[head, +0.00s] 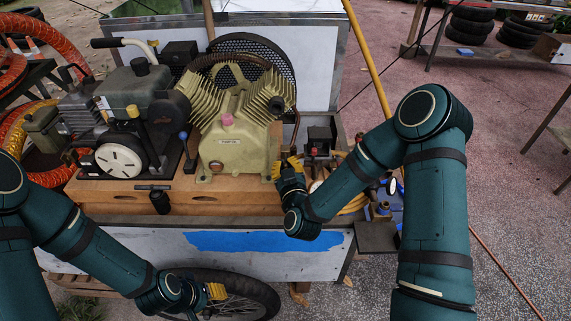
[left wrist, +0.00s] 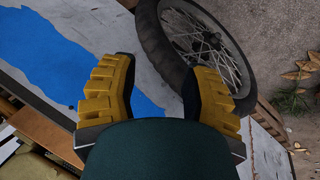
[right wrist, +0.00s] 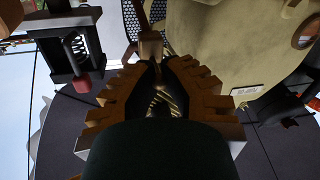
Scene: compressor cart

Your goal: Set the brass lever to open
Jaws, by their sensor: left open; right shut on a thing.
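My right gripper (head: 290,167) is at the right side of the cream compressor pump (head: 232,147), low near the cart's front edge. In the right wrist view its fingertips (right wrist: 158,72) close around a small brass-coloured part, which I take as the brass lever (right wrist: 157,88). A brass-brown fitting (right wrist: 150,47) on a thin pipe stands just beyond the fingertips. The fingers hide much of the lever, and its exact angle cannot be told. My left gripper (head: 215,292) is open and empty in front of the cart, by the wheel; its fingers (left wrist: 160,90) are spread.
The compressor stands on a wooden board (head: 110,200) on the cart. A black wheel (head: 260,290) sits under the cart. An engine with a white disc (head: 119,160) stands at left. A small black box (head: 320,138) and hoses lie right of the pump. Open paving (head: 490,230) is at right.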

